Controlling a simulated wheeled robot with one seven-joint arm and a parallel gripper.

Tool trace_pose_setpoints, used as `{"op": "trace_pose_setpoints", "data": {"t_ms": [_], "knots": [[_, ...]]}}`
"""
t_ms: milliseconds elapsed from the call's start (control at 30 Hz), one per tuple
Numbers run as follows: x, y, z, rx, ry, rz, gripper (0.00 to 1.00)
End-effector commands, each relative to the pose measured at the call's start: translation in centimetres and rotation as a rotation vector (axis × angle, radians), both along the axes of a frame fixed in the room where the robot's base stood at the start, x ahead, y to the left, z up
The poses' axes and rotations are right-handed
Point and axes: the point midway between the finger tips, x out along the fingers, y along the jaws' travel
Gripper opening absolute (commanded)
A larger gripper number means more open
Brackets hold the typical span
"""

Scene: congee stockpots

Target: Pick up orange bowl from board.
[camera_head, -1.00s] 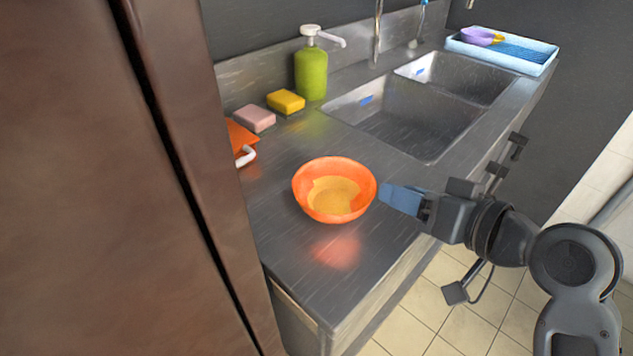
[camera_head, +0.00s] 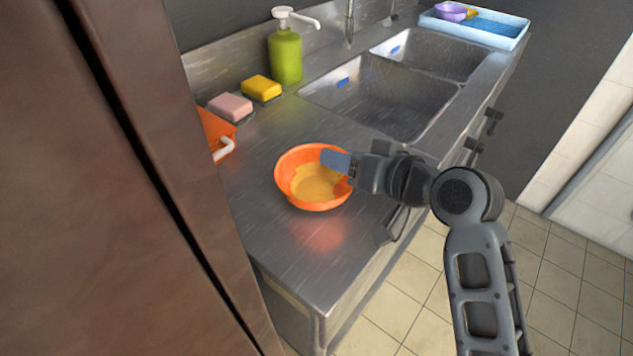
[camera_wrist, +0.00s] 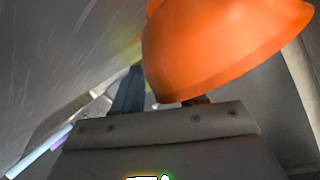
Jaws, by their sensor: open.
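The orange bowl (camera_head: 315,199) stands upright on the steel counter (camera_head: 300,262), with a yellower patch on its inside. No separate board shows under it. My gripper (camera_head: 338,162) is open at the bowl's right rim. One blue-grey finger reaches over the rim, in front of the bowl's inside. In the wrist view the orange bowl (camera_wrist: 215,45) fills the upper middle, close to the jaws. One finger (camera_wrist: 130,92) shows to its left; the other is mostly hidden by the bowl. I cannot tell whether the fingers touch it.
A brown panel (camera_head: 120,200) stands close on the left. An orange item with a white handle (camera_head: 223,149), pink sponge (camera_head: 230,107), yellow sponge (camera_head: 261,88) and green soap bottle (camera_head: 285,56) line the back. The double sink (camera_head: 390,95) and blue tray (camera_head: 480,25) lie beyond.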

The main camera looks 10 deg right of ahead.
Motion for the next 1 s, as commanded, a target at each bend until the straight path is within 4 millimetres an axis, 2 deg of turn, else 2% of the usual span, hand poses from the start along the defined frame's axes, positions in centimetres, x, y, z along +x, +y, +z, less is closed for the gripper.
{"op": "trace_pose_setpoints", "data": {"t_ms": [200,633,1000], "knots": [[0.02,0.01,-0.03,0.000,0.000,0.000,0.40],[-0.01,-0.02,-0.05,0.000,0.000,0.000,0.00],[0.00,-0.01,0.06,0.000,-0.001,0.000,0.00]]}}
